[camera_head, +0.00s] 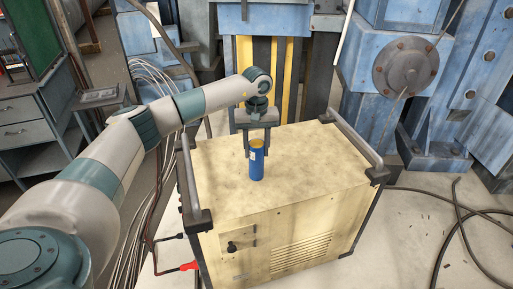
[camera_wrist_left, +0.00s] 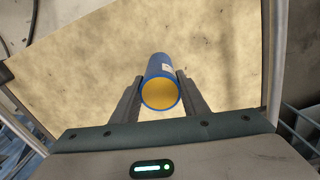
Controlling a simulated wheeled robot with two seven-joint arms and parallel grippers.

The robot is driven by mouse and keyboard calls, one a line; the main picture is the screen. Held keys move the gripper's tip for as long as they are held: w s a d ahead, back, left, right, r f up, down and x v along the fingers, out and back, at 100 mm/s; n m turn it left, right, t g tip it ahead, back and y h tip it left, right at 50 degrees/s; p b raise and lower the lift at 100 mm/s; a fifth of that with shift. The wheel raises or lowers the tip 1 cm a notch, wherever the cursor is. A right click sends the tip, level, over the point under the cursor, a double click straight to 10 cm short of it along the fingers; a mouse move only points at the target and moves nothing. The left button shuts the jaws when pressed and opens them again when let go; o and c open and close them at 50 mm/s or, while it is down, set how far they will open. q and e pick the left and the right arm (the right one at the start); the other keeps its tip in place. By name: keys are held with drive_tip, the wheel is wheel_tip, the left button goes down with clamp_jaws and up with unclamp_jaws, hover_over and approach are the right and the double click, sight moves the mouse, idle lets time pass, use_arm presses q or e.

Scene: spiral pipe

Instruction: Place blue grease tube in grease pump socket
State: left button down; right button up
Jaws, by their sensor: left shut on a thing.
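The blue grease tube (camera_head: 257,163) is upright at the middle of the cream cabinet's top in the head view. Its yellow end faces up. My left gripper (camera_head: 258,147) comes down over the tube from above and is shut on its upper part. In the left wrist view the tube (camera_wrist_left: 158,67) sits between the two fingers of the left gripper (camera_wrist_left: 160,93), its round yellow end toward the camera. I cannot tell whether the tube's bottom touches the cabinet top. I cannot make out a grease pump socket in either view. My right gripper is not in view.
The cream cabinet (camera_head: 290,225) has grey rail handles (camera_head: 188,180) and (camera_head: 354,138) along its left and right sides. Blue machinery (camera_head: 400,60) stands behind at the right. A grey drawer unit (camera_head: 30,130) is at the left. Cables (camera_head: 455,215) lie on the floor.

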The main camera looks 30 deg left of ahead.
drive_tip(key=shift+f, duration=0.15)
use_arm(q)
drive_tip(key=c, duration=1)
unclamp_jaws()
drive_tip(key=shift+c, duration=0.2)
drive_tip(key=shift+r, duration=0.1)
drive_tip(key=shift+r, duration=0.3)
wheel_tip(320, 180, up, 9)
drive_tip(key=b, duration=0.4)
drive_tip(key=shift+r, duration=0.15)
drive_tip(key=shift+r+b, duration=0.3)
drive_tip(key=shift+r, duration=0.7)
drive_tip(key=shift+o, duration=0.5)
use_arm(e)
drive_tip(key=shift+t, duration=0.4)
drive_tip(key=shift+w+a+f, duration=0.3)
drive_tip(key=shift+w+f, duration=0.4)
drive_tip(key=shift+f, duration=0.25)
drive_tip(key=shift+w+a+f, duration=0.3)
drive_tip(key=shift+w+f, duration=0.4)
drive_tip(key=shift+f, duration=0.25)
